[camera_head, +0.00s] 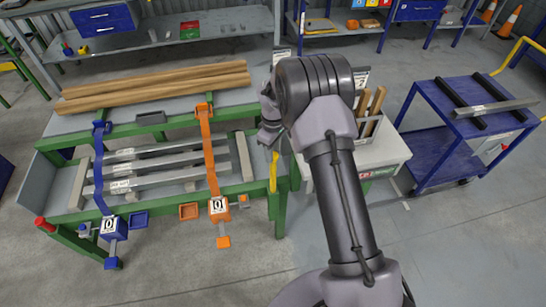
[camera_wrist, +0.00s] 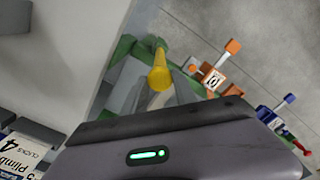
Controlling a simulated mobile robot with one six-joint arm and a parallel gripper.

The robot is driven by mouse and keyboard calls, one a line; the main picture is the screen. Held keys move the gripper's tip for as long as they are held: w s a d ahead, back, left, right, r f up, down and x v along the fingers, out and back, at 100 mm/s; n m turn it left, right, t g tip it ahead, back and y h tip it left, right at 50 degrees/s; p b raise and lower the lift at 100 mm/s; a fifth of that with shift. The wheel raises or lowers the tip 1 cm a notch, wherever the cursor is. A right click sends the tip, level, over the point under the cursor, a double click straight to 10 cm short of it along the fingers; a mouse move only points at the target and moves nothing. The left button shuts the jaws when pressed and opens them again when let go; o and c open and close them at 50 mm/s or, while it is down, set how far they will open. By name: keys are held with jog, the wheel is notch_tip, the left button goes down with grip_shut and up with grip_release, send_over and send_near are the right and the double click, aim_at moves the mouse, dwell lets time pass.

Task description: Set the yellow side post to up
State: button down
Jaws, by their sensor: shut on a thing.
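The yellow side post (camera_head: 273,172) is at the right end of the green-framed table (camera_head: 285,215), just below my gripper (camera_head: 271,138). It looks like a short yellow bar running down along the table's end in the head view.
An orange clamp arm (camera_head: 207,150) and a blue one (camera_head: 99,170) cross grey bars (camera_head: 150,180) on the table. Wooden beams (camera_head: 155,85) lie behind. A white cabinet (camera_head: 385,150) stands close right of my gripper. A blue cart (camera_head: 440,145) is farther right.

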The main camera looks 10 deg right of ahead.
jog(key=shift+r+p, duration=1)
jog(key=shift+r, duration=1.35)
jog(key=c, duration=1)
grip_release()
notch_tip(320, 180, up, 17)
jog(key=p, duration=0.3)
jog(key=shift+r+p, duration=0.2)
jog(key=shift+p, duration=0.2)
